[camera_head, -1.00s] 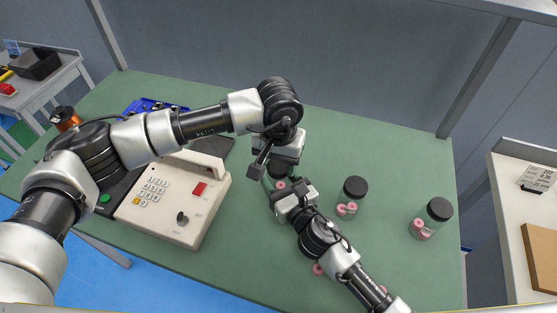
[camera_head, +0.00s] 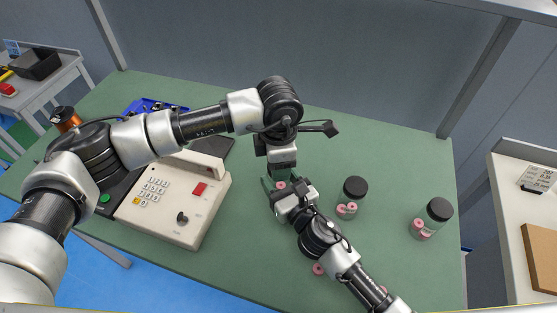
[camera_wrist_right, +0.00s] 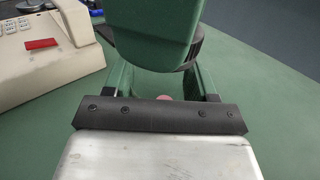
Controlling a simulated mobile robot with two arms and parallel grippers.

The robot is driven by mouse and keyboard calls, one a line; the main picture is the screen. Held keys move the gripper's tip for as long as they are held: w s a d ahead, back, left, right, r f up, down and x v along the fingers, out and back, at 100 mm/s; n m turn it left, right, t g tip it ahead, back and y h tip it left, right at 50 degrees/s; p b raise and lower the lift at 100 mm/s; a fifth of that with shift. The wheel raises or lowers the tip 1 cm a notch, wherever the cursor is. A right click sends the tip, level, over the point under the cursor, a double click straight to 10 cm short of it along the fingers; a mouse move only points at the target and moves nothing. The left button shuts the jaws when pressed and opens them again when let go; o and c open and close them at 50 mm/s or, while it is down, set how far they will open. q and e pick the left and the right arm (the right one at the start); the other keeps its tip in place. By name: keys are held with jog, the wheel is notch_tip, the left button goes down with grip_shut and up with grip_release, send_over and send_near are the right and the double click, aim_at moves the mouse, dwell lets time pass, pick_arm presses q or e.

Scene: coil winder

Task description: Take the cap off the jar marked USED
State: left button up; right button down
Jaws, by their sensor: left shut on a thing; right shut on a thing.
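A clear jar (camera_head: 281,187) with pink spools inside stands near the middle of the bench, mostly hidden by my grippers. Its label is not visible. My right gripper (camera_head: 271,187) is shut on the jar's body from the front. In the right wrist view its green fingers (camera_wrist_right: 163,82) are on both sides of the jar, with a pink spool (camera_wrist_right: 163,98) low between them. My left gripper (camera_head: 281,172) points down from above and is shut on the jar's dark cap (camera_wrist_right: 196,47), which shows behind a broad green finger. I cannot tell whether the cap is loose.
Two more black-capped jars with pink spools stand to the right, one close (camera_head: 353,191) and one farther (camera_head: 437,211). A beige keypad machine (camera_head: 188,213) is at the left. A loose pink spool (camera_head: 318,269) lies near my right arm. The bench's right part is mostly clear.

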pick_arm(q)
jog(key=n, duration=0.6)
jog(key=shift+n, duration=0.4)
jog(key=n, duration=1.2)
jog(key=shift+r+n, duration=0.1)
jog(key=shift+n, duration=0.3)
jog(key=shift+r, duration=0.2)
jog(key=shift+r, duration=0.9)
